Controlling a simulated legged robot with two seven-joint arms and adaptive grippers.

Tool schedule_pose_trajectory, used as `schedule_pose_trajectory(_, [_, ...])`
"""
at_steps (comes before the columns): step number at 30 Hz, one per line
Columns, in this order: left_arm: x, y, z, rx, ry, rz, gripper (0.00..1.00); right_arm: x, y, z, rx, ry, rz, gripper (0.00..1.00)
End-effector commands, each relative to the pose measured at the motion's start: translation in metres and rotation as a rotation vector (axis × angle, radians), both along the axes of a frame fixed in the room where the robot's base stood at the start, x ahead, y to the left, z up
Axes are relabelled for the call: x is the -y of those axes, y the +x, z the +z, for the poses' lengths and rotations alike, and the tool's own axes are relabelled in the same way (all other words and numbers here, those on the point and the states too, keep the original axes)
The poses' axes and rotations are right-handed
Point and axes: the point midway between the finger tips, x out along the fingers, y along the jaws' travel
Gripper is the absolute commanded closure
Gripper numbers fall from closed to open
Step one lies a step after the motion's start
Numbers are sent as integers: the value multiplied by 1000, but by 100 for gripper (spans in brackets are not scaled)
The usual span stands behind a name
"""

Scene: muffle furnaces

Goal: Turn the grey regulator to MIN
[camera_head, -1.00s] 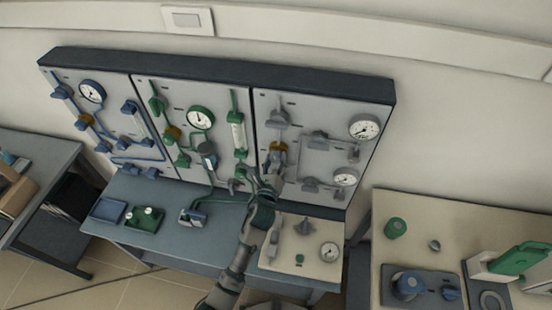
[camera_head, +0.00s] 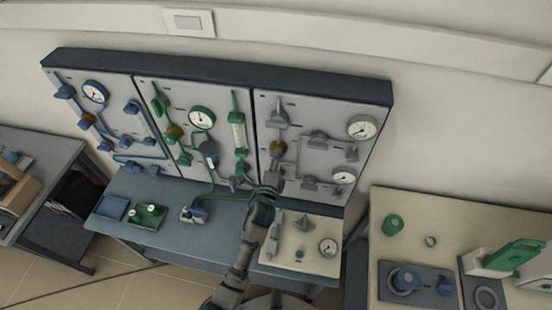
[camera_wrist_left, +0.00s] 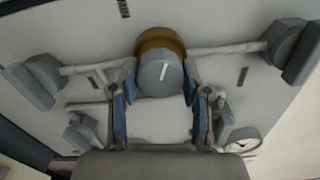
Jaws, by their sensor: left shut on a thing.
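The grey regulator (camera_head: 279,148) has a brass base and sits on the grey right-hand panel. In the left wrist view its round grey knob (camera_wrist_left: 161,76) shows a white pointer line, pointing nearly up and slightly right. My left gripper (camera_head: 272,178) reaches up to the regulator from below. In the wrist view the blue-padded fingers of this gripper (camera_wrist_left: 160,88) stand on both sides of the knob, shut on it. My right gripper is not in view.
Grey valves (camera_head: 278,117) and two gauges (camera_head: 362,127) surround the regulator on the panel. Grey pipes run to both sides of it. Green and blue panels stand to the left.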

Motion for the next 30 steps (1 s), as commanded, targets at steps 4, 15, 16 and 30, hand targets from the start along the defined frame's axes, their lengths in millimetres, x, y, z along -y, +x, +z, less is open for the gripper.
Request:
schedule_pose_trajectory(4, [0,0,-1,-27,-121,0,88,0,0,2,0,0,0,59])
schedule_pose_trajectory(15, [0,0,-2,-71,-330,0,88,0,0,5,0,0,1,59])
schedule_pose_trajectory(16, [0,0,-2,-73,-339,0,88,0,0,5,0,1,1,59])
schedule_pose_trajectory(30, [0,0,-3,-84,-391,0,88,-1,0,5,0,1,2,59])
